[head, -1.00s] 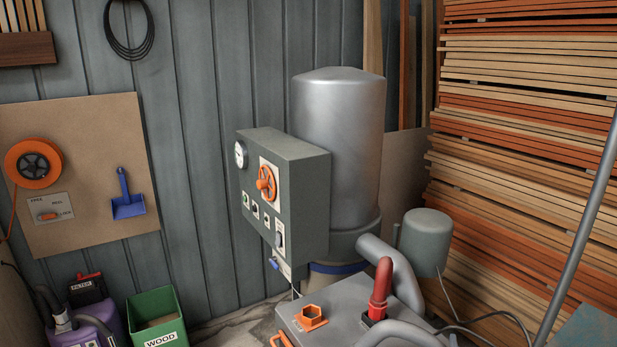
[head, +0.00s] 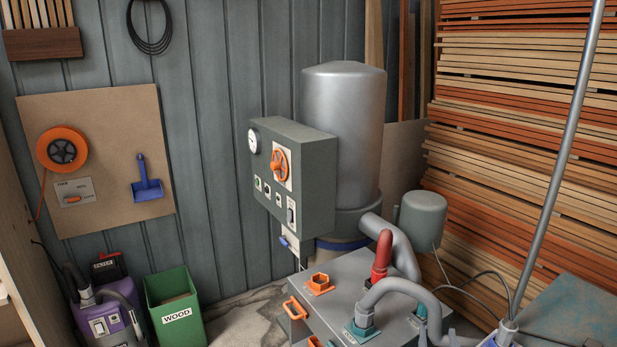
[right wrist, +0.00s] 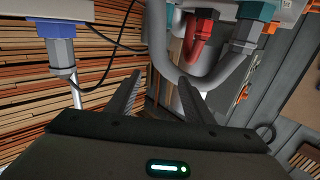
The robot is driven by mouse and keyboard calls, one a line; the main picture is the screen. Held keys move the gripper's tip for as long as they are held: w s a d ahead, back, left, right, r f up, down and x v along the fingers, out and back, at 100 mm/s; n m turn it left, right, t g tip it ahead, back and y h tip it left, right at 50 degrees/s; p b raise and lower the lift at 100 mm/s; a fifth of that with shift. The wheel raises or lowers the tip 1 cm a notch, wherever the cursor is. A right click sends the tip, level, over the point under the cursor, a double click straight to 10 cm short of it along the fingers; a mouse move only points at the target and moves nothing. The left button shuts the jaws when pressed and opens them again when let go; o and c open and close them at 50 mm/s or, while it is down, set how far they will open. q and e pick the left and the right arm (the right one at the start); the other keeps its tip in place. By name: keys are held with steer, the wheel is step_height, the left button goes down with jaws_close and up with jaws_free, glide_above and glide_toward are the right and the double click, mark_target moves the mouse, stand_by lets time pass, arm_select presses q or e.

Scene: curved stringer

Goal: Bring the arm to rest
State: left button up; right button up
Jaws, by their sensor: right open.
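My right gripper (right wrist: 159,82) shows in the right wrist view with its two dark ribbed fingers spread apart. Nothing is between the fingers. Beyond them are a grey hose (right wrist: 158,45) and a red hose elbow (right wrist: 200,38), both apart from the fingers as far as I can tell. In the head view only small grey tips at the bottom edge, right of centre, may belong to this gripper. My left gripper is in neither view.
A grey cabinet (head: 345,275) with hoses stands at the lower middle, before a silver tank (head: 342,135) and control box (head: 300,180). A pole (head: 560,150) rises at the right before stacked boards (head: 515,130). A green WOOD bin (head: 185,325) stands lower left.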

steer(key=s+a+f+n+g+y, duration=0.1)
steer(key=s+a+f+g, duration=0.15)
steer(key=s+f, duration=0.45)
steer(key=s+a+f+n+g+y, duration=0.15)
steer(key=s+f+g, duration=0.25)
steer(key=s, duration=0.7)
steer(key=s+a+f+n+g+y, duration=0.1)
steer(key=s+a+f+g, duration=0.2)
steer(key=s, duration=0.9)
steer(key=s+a+n+g+y, duration=0.15)
steer(key=s+g, duration=0.35)
steer(key=s, duration=0.7)
step_height(320, 180, down, 32)
steer(key=b, duration=0.5)
steer(key=s+d+f+g+b, duration=0.1)
steer(key=s+f+b, duration=0.1)
steer(key=s+f, duration=0.7)
steer(key=s+d+f+g+b, duration=0.1)
steer(key=s+f+b, duration=0.2)
steer(key=s+f, duration=0.7)
step_height(320, 180, down, 5)
steer(key=shift+d+h, duration=0.3)
